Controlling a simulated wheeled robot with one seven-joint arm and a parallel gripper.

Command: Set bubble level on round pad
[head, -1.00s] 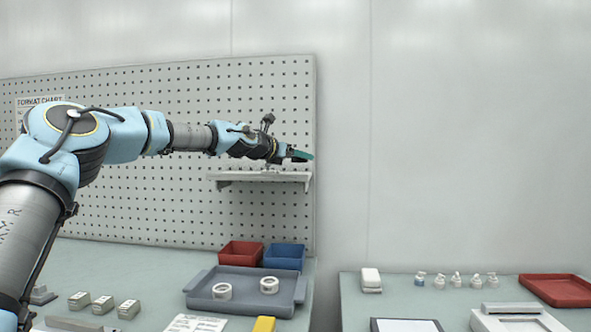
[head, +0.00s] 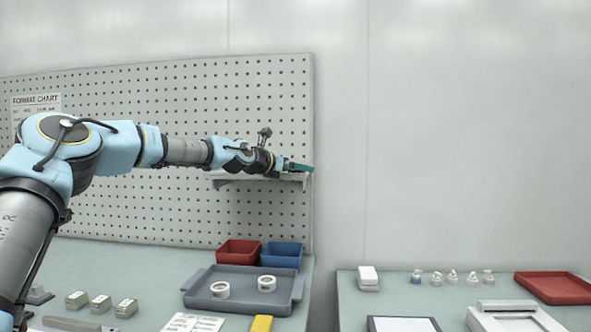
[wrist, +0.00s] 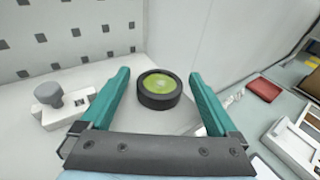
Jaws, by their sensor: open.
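The bubble level (wrist: 160,84), a round disc with a yellow-green face and a black rim, rests on the wall shelf (wrist: 105,150) in the wrist view. My gripper (wrist: 159,75) is open, with one teal finger on each side of the level. The fingers appear apart from its rim. In the head view my gripper (head: 303,168) is low at the right end of the shelf (head: 235,180), and the level cannot be made out there. I cannot identify the round pad in either view.
A white block with a grey knob (wrist: 63,98) sits on the shelf left of my gripper. The pegboard (head: 180,110) stands behind. Below are a grey tray (head: 242,301) with two white rings, red (head: 240,252) and blue (head: 283,254) bins, and a right-hand table with small white parts.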

